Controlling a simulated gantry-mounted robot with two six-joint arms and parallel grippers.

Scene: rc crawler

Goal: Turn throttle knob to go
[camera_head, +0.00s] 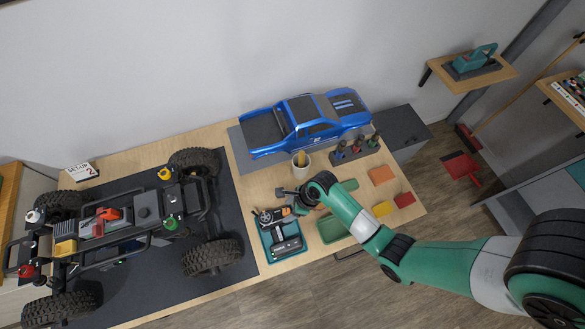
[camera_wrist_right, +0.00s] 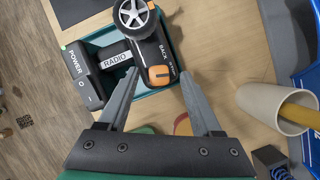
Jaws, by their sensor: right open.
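The radio controller (camera_head: 287,243) lies in a teal tray (camera_head: 266,246) on the workbench. I cannot tell for certain which part is the throttle knob. My right gripper (camera_wrist_right: 160,73) is open, its two fingertips apart on either side of the orange piece; contact cannot be told. In the head view my right gripper (camera_head: 290,193) is over the controller's upper edge. My left gripper is not in view.
A crawler chassis (camera_head: 143,212) stands on a dark mat at left. A blue truck body (camera_head: 316,127) lies behind. A cup (camera_head: 301,163), which also shows in the right wrist view (camera_wrist_right: 266,104), and a tool rack (camera_head: 354,149) stand close to my right gripper.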

